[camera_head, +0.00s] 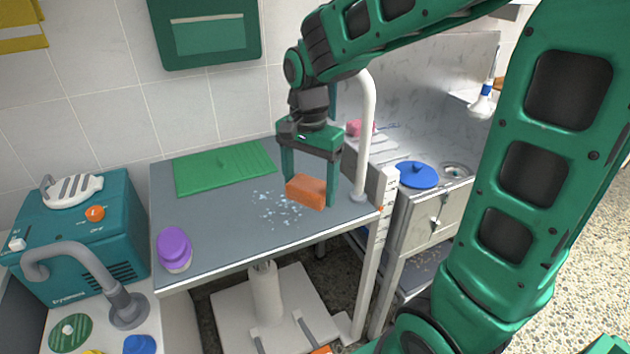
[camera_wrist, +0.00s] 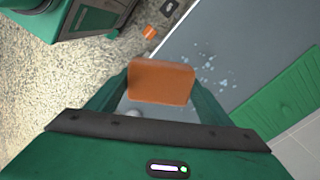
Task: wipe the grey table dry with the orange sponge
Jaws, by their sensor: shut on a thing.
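The grey table (camera_head: 225,225) stands in the middle of the head view, and its top also shows in the wrist view (camera_wrist: 240,40). Pale blue wet drops (camera_head: 268,212) are scattered on its middle, and they show in the wrist view (camera_wrist: 208,70) too. My gripper (camera_head: 312,190) is shut on the orange sponge (camera_head: 306,193), over the right part of the table beside the drops. In the wrist view the sponge (camera_wrist: 160,82) sits between the two green fingers. I cannot tell whether the sponge touches the table top.
A green mat (camera_head: 225,167) lies at the table's back. A purple-lidded jar (camera_head: 174,249) stands at the front left corner. A white curved post (camera_head: 366,140) rises at the right edge. A teal machine (camera_head: 80,235) stands left; a steel sink unit (camera_head: 430,220) stands right.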

